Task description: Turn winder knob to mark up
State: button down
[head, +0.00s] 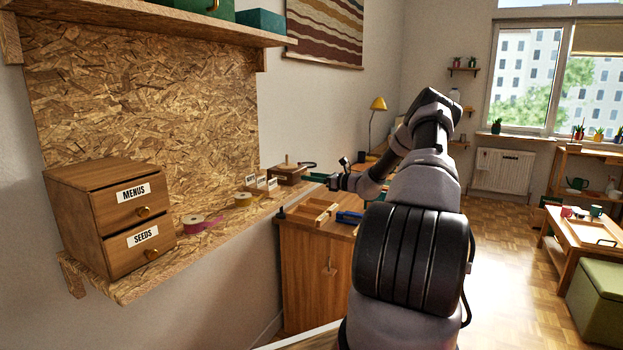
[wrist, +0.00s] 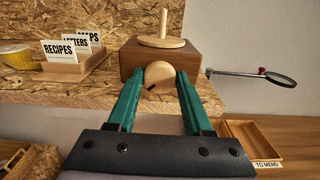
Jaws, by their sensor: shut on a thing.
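The winder is a brown wooden box (wrist: 185,58) with a pale round base and upright peg (wrist: 161,38) on top. It also shows in the head view (head: 287,176), at the far end of the shelf. Its pale round knob (wrist: 160,73) is on the face toward me. A short dark mark sits at the knob's lower left. My gripper (wrist: 160,76) has green fingers shut on the knob, one on each side. In the head view my gripper (head: 319,177) reaches the winder from the right, and I cannot make out the knob there.
Labelled card holders (wrist: 75,67) stand left of the winder, with yellow tape (wrist: 17,57) beyond. Below are a wooden tray (wrist: 250,140) and a cabinet (head: 310,265). A drawer box (head: 112,213) and pink tape (head: 197,222) occupy the near shelf.

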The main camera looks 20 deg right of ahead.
jog(key=shift+n, duration=3.9)
jog(key=shift+s+n, duration=0.1)
jog(key=shift+n, duration=0.2)
jog(key=shift+c, duration=1.5)
grip_release()
